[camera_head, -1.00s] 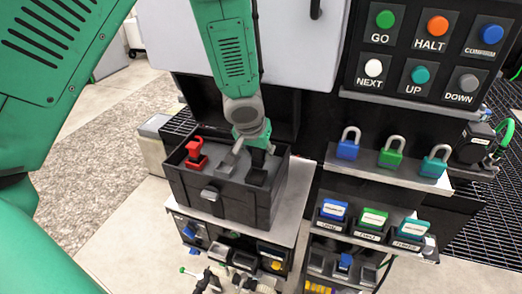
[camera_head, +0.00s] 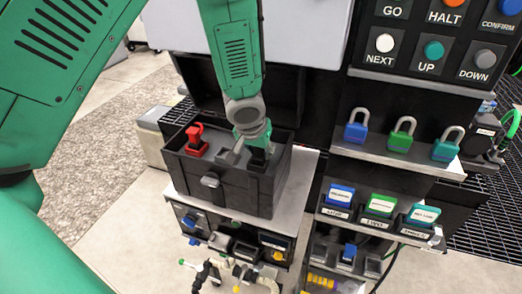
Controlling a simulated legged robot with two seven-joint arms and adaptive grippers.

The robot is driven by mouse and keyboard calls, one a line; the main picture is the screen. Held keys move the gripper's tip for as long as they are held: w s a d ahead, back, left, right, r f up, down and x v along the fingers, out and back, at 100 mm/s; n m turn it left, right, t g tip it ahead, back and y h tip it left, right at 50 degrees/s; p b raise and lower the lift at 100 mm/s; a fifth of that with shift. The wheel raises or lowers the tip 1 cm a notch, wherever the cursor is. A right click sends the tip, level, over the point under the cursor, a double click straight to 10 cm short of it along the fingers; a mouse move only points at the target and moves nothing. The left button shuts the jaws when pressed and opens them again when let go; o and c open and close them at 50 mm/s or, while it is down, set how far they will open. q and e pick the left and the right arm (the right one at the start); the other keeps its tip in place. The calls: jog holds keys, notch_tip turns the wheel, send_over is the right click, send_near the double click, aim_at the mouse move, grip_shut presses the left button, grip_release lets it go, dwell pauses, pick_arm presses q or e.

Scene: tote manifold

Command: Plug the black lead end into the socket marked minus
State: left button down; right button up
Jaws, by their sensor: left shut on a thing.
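My left gripper (camera_head: 256,148) reaches down from above into the right part of an open black box (camera_head: 240,195). It is shut on a small black piece (camera_head: 262,158), which looks like the black lead end. The gripper hides much of it, and I cannot tell whether it is seated in anything. No minus mark or socket opening is readable. My right gripper is not in view.
The box sits on a light-topped stand (camera_head: 294,185) with small fittings below. To the right are a shelf of padlocks (camera_head: 400,135), a row of labelled blocks (camera_head: 380,205) and a button panel (camera_head: 430,45). Pale floor lies open at left.

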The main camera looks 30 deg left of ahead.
pick_arm(q)
jog(key=c, duration=1.1)
grip_release()
jog(key=shift+a, duration=0.2)
jog(key=shift+s+d+r, duration=0.1)
jog(key=shift+d+r, duration=0.15)
jog(key=shift+r, duration=0.1)
jog(key=v, duration=1.1)
jog(key=shift+a, duration=0.15)
